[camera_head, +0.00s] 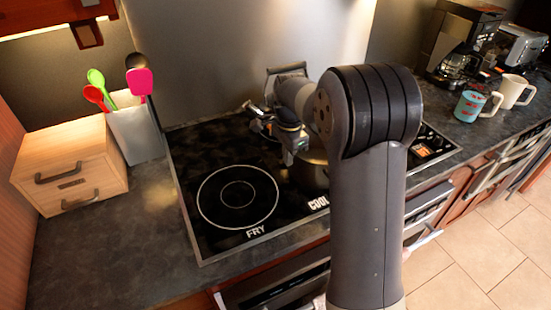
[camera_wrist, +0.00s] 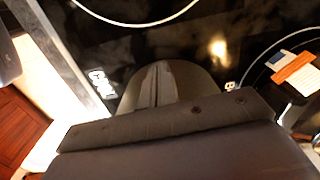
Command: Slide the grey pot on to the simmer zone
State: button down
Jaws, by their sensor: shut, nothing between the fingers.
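The grey pot (camera_head: 314,172) stands on the black cooktop, beside the "COOK" label, largely hidden behind my arm and gripper. My gripper (camera_head: 289,160) points down at the left side of the pot; I cannot tell whether it touches it. In the wrist view my gripper (camera_wrist: 157,82) shows its two fingers together with nothing between them. A grey-brown rounded surface around the fingers may be the pot, but this is unclear. The simmer zone's label is not readable; my arm covers that part of the cooktop (camera_head: 190,160).
The "FRY" zone (camera_head: 237,196) at left is empty. A wooden drawer box (camera_head: 70,165) and a utensil holder (camera_head: 136,133) stand left of the cooktop. An orange-marked item (camera_head: 424,149) lies at its right. Mugs (camera_head: 515,90) and a coffee maker (camera_head: 455,45) stand farther right.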

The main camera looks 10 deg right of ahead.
jog(key=w+d+p, duration=0.1)
jog(key=d, duration=0.3)
jog(key=w+d, duration=0.2)
jog(key=d, duration=0.2)
jog(key=w+d+p, duration=0.1)
jog(key=d, duration=0.3)
jog(key=shift+w+d+p, duration=0.25)
jog(key=shift+w+p, duration=0.05)
jog(key=shift+w, duration=0.05)
jog(key=shift+a, duration=0.1)
